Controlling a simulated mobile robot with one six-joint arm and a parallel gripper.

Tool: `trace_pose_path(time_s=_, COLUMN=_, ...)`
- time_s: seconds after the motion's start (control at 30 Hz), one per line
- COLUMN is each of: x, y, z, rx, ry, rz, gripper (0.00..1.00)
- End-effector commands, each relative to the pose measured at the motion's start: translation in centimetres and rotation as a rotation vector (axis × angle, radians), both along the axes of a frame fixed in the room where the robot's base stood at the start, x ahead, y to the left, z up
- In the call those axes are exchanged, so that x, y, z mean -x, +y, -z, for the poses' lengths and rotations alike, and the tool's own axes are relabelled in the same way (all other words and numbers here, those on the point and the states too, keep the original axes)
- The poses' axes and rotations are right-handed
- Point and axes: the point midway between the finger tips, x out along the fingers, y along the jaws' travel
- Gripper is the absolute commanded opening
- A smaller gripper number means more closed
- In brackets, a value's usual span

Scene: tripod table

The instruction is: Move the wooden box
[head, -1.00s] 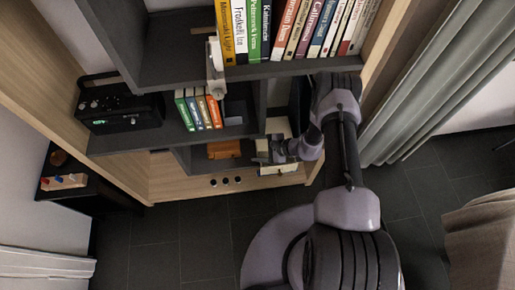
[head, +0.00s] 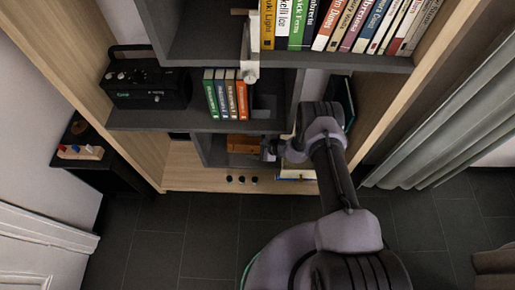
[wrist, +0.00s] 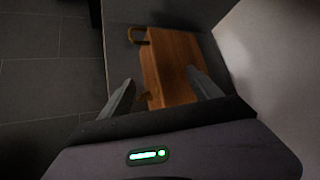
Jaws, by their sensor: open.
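The wooden box (wrist: 170,65) is orange-brown and lies in a low dark compartment in the wrist view, with a brass-coloured handle (wrist: 138,35) at its far left end. In the head view the wooden box (head: 243,144) shows small in the lower compartment of the shelf. My gripper (wrist: 160,90) is open, with one finger left of the box's near end and the other by its right side. I cannot tell whether either finger touches it. In the head view my gripper (head: 271,150) is just right of the box, partly hidden by my arm.
The shelf unit (head: 185,127) has dark boards above the box, holding books (head: 226,95) and a black radio (head: 147,85). A pale compartment wall (wrist: 270,60) stands close on the right in the wrist view. Dark tiled floor (head: 180,245) lies open in front.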

Motion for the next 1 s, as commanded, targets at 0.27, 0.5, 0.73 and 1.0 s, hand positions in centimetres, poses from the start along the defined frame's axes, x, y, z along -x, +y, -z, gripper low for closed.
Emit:
trace_pose_path(time_s=0.27, x=0.27, y=0.18, z=0.5, rx=0.005, ry=0.008, rz=-0.003, gripper=0.68)
trace_pose_path(time_s=0.5, x=0.43, y=0.18, z=0.65, rx=0.006, ry=0.011, rz=-0.004, gripper=0.34)
trace_pose_path(time_s=0.73, x=0.7, y=0.18, z=0.85, rx=0.008, ry=0.016, rz=-0.007, gripper=0.0)
trace_pose_path(time_s=1.0, x=0.81, y=0.17, z=0.94, rx=0.008, ry=0.018, rz=-0.007, gripper=0.0)
